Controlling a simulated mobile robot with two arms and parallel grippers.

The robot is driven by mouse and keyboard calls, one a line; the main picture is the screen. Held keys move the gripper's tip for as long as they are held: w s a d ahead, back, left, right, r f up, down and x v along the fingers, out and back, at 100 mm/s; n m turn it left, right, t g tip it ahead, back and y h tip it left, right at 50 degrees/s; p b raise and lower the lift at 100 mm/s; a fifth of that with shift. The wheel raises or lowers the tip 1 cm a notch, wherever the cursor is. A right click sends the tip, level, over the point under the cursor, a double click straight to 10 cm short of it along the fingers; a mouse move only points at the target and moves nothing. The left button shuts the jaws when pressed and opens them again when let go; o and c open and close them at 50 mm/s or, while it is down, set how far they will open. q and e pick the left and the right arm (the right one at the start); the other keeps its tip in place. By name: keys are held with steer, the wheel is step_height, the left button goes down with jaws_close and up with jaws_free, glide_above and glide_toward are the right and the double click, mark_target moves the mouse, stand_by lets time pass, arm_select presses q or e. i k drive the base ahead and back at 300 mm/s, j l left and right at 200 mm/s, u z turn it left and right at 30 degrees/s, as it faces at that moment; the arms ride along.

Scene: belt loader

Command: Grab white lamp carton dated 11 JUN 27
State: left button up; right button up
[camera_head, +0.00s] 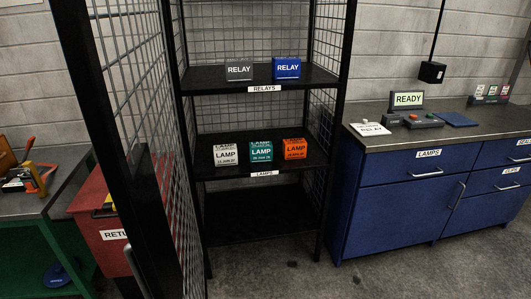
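A white lamp carton (226,155) stands at the left end of the shelf labelled LAMPS, inside a black mesh cage. Its front reads LAMP with a small date line that seems to end in JUN 27; the day is too small to read surely. A teal lamp carton (261,152) stands to its right, then an orange lamp carton (295,150). Their date lines are also small. Neither of my grippers is in view.
A mesh door (150,130) stands open at the cage's left. The RELAYS shelf (210,78) above holds a grey and a blue relay carton. A red RETURN bin (105,240) is left of the door. A blue cabinet (400,205) with a counter stands right.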

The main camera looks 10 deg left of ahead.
mark_target(225, 155)
steer(key=i+l, duration=0.85)
